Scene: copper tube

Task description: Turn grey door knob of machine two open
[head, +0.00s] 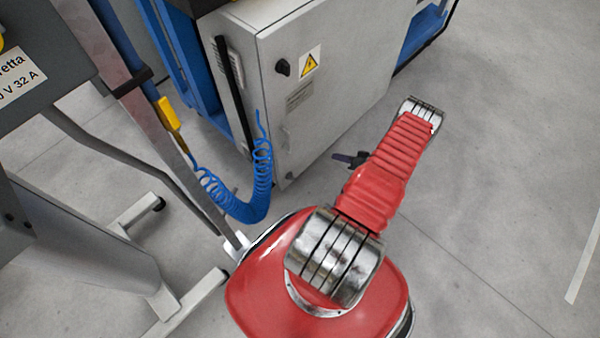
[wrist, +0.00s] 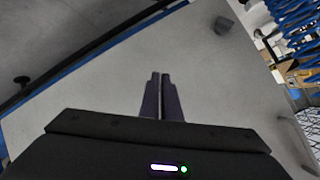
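The light grey machine cabinet (head: 340,60) stands at the top middle of the head view, its door facing me. A dark knob (head: 283,67) sits at the door's upper left, beside a yellow warning label (head: 310,64). In the wrist view a grey knob-like block (wrist: 223,25) sticks out from a pale surface; I cannot tell whether it is the same knob. My gripper (head: 343,158) is partly hidden by my red arm in the head view. In the wrist view my gripper's dark fingers (wrist: 160,78) are together with only a thin line between them, empty, apart from the block.
A coiled blue hose (head: 255,190) hangs left of the cabinet. A grey stand (head: 90,235) with feet is at the left. The grey floor (head: 480,220) to the right is clear. The wrist view shows blue items (wrist: 295,40) at the upper right.

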